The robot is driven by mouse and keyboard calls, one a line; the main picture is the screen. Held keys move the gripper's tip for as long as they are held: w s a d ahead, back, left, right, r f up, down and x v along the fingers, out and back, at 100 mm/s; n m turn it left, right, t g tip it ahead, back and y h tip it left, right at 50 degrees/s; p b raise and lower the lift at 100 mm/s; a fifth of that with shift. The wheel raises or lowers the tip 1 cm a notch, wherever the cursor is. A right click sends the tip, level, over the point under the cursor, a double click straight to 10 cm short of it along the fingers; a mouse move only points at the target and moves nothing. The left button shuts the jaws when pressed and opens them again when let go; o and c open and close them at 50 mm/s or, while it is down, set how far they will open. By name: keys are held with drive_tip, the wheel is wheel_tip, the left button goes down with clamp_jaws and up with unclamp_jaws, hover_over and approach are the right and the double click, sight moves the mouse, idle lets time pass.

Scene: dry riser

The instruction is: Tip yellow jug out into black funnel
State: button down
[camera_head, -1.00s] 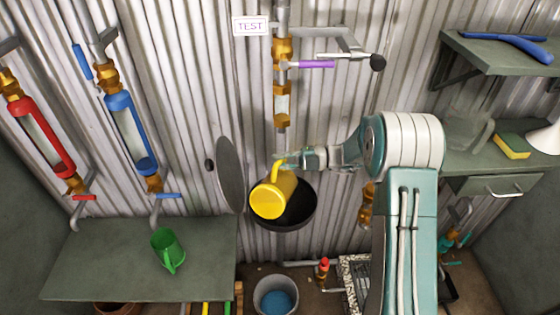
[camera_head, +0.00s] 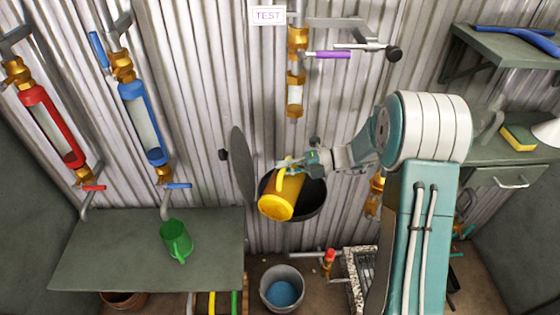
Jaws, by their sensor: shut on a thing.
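The yellow jug (camera_head: 278,205) is in the head view, in front of and over the left part of the black funnel (camera_head: 311,198). It is tilted, with its yellow base turned toward me and its handle at the top. My gripper (camera_head: 291,167) is shut on the jug at the handle side, reaching in from the right. The fingertips are small and partly hidden by the handle. The jug's mouth faces away from me, so its contents and any flow are hidden. The funnel is a round dark bowl at the wall with a grey round lid (camera_head: 243,165) standing open at its left.
A green jug (camera_head: 176,240) stands on the grey shelf (camera_head: 110,255) at the left. A bucket with blue contents (camera_head: 283,289) is on the floor below the funnel. A purple-handled valve (camera_head: 328,55) is above. A sponge (camera_head: 518,138) lies on the right counter.

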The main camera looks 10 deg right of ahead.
sight(276, 200)
drive_tip(key=s, duration=0.1)
drive_tip(key=s+n, duration=0.1)
drive_tip(key=s+r+n, duration=0.1)
drive_tip(key=shift+d+t+h, duration=0.25)
drive_tip(key=shift+t+h, duration=0.15)
drive_tip(key=s+a+n, duration=0.1)
drive_tip(key=s+a+n+t+h, duration=0.1)
drive_tip(key=s+a, duration=0.1)
drive_tip(key=shift+a+n+h, duration=0.3)
drive_tip(key=shift+n, duration=0.1)
drive_tip(key=shift+s+n+t, duration=0.3)
drive_tip(key=shift+s+d+f+n+t+h, duration=0.3)
drive_tip(key=shift+d+f+n+t+h, duration=0.2)
drive_tip(key=shift+f+n+t, duration=0.25)
drive_tip(key=shift+s+f+n, duration=0.1)
drive_tip(key=shift+n, duration=0.25)
drive_tip(key=shift+s+a+f+n+t+h, duration=0.2)
drive_tip(key=shift+a+f+n+t+h, duration=0.1)
drive_tip(key=shift+a+f+n+t, duration=0.1)
drive_tip(key=shift+w+a+f+n+t, duration=0.1)
drive_tip(key=shift+w+a+n+t, duration=0.1)
drive_tip(key=shift+n+t, duration=0.35)
drive_tip(key=shift+w+d+n+t+h, duration=0.3)
drive_tip(key=shift+d+n+t, duration=0.2)
drive_tip(key=shift+n, duration=0.45)
drive_tip(key=shift+w, duration=0.1)
drive_tip(key=shift+a, duration=0.15)
